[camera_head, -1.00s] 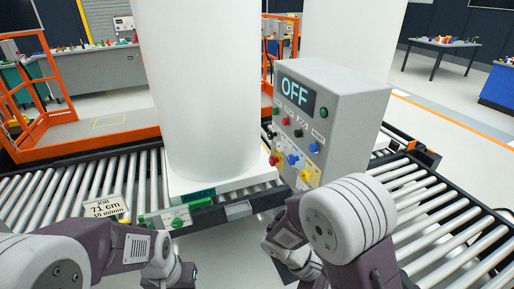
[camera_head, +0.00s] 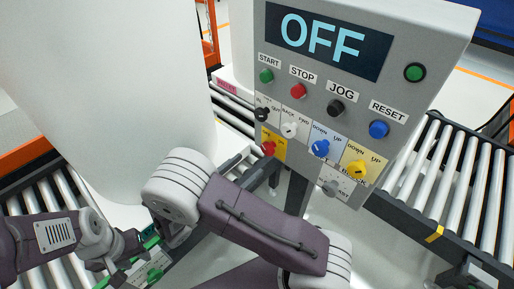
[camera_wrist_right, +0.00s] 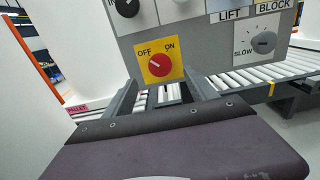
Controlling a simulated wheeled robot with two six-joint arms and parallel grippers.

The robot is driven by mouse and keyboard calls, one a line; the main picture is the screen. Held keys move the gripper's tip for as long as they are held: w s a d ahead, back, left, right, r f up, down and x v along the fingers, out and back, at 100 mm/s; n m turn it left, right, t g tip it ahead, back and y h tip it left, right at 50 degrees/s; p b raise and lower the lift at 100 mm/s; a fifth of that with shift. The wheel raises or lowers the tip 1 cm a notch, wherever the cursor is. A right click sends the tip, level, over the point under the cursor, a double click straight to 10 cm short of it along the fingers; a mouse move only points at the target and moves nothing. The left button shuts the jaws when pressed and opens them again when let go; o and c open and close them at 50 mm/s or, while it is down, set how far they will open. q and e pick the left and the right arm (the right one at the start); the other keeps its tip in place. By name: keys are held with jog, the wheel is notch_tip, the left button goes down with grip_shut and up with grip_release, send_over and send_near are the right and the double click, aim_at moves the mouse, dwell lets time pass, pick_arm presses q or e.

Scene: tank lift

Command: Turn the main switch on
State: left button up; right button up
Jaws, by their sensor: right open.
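The main switch is a red knob on a yellow plate (camera_head: 268,148), at the lower left of the grey control box (camera_head: 440,60). In the right wrist view the red knob (camera_wrist_right: 159,65) sits between OFF and ON labels, its white mark slanting toward OFF. The box's display (camera_head: 322,38) reads OFF. My right gripper (camera_head: 256,166) is open just below and in front of the switch; in the wrist view its dark fingers (camera_wrist_right: 163,86) stand apart, below and either side of the knob, with nothing between them. My left gripper (camera_head: 128,248) is at lower left, its jaws unclear.
START (camera_head: 266,76), STOP (camera_head: 298,91), JOG (camera_head: 336,108) and RESET (camera_head: 378,130) buttons sit above several other knobs. A big white tank (camera_head: 110,80) stands at left. Roller conveyor (camera_head: 455,185) runs at right.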

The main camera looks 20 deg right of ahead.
aim_at(266, 150)
jog(key=b+x, duration=0.1)
jog(key=x, duration=0.7)
jog(key=shift+w+d, duration=0.15)
jog(key=shift+d, duration=0.15)
jog(key=c, duration=1.4)
